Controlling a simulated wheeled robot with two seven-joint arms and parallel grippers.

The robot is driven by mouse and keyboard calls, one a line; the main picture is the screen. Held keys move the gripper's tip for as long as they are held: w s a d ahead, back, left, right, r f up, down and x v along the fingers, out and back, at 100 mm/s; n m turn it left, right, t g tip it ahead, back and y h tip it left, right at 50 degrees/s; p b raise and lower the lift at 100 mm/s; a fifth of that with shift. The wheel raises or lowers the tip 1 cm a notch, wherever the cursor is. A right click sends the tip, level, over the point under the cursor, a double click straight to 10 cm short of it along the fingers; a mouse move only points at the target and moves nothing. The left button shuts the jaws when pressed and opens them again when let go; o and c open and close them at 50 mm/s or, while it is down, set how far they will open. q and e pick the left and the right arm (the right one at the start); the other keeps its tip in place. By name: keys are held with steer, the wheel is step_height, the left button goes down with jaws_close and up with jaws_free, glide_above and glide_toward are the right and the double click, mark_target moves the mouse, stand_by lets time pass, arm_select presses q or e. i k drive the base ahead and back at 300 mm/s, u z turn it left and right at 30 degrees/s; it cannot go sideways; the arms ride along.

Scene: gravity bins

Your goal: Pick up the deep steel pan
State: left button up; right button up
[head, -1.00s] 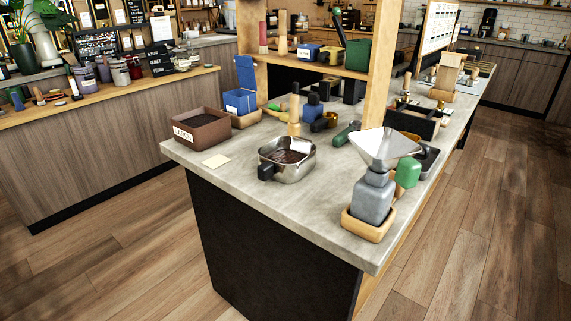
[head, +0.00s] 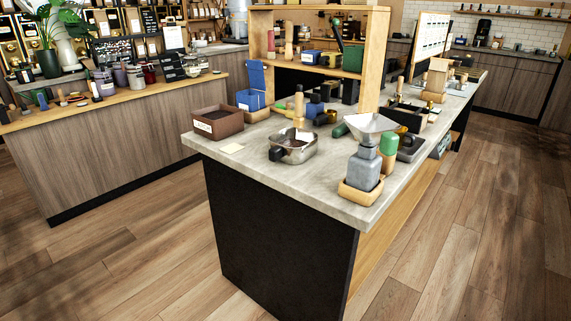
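A deep steel pan (head: 299,150) stands on the grey counter (head: 240,169) near its front edge. It has a short black handle (head: 276,154) pointing to the front left. Dark contents and a pale slip show inside it, and a wooden-handled tool (head: 299,108) rises at its back rim; I cannot tell whether the tool stands in the pan or behind it. Neither of my grippers is in view.
Left of the pan is a brown labelled bin (head: 217,124) and a pale note (head: 232,148). Right of it, a grey bottle with a funnel (head: 365,165) stands in a wooden tray (head: 360,193). A wooden shelf (head: 330,68) rises behind. Floor (head: 130,270) is clear in front.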

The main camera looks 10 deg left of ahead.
mark_target(291, 145)
steer(key=u, duration=0.55)
steer(key=i, duration=0.65)
steer(key=u, duration=0.25)
